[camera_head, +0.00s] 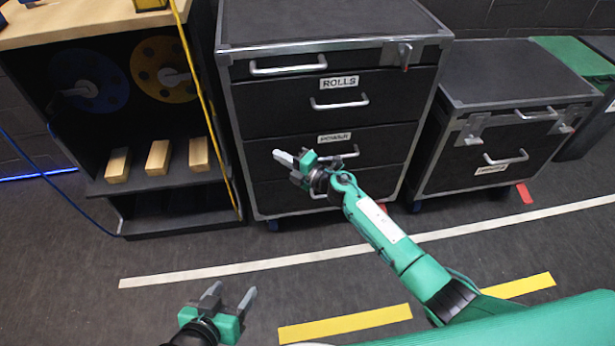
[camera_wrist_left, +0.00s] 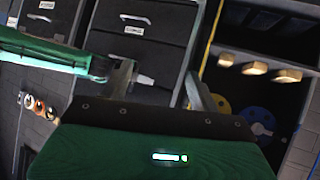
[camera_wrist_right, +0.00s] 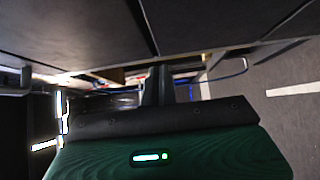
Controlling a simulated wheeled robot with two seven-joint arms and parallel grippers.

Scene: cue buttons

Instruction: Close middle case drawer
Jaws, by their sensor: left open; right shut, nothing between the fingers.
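The middle case (camera_head: 232,120) is a black cabinet with metal edges and several stacked drawer fronts with silver handles. One drawer front (camera_head: 275,108) is labelled ROLLS and the one below it (camera_head: 390,143) is labelled POWER. All look flush or nearly so; a small gap cannot be ruled out. My right gripper (camera_head: 291,158) is shut and empty, in front of the POWER drawer by its handle (camera_head: 347,153); contact cannot be told. It hides part of the lower fronts. My left gripper (camera_head: 231,293) is open and empty, low over the floor. The case also shows in the left wrist view (camera_wrist_left: 165,47).
A workbench (camera_head: 100,30) with wooden blocks (camera_head: 158,157) on its shelf stands left of the case. A lower black case (camera_head: 510,75) stands to the right. The floor (camera_head: 80,240) in front is clear, with white and yellow stripes.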

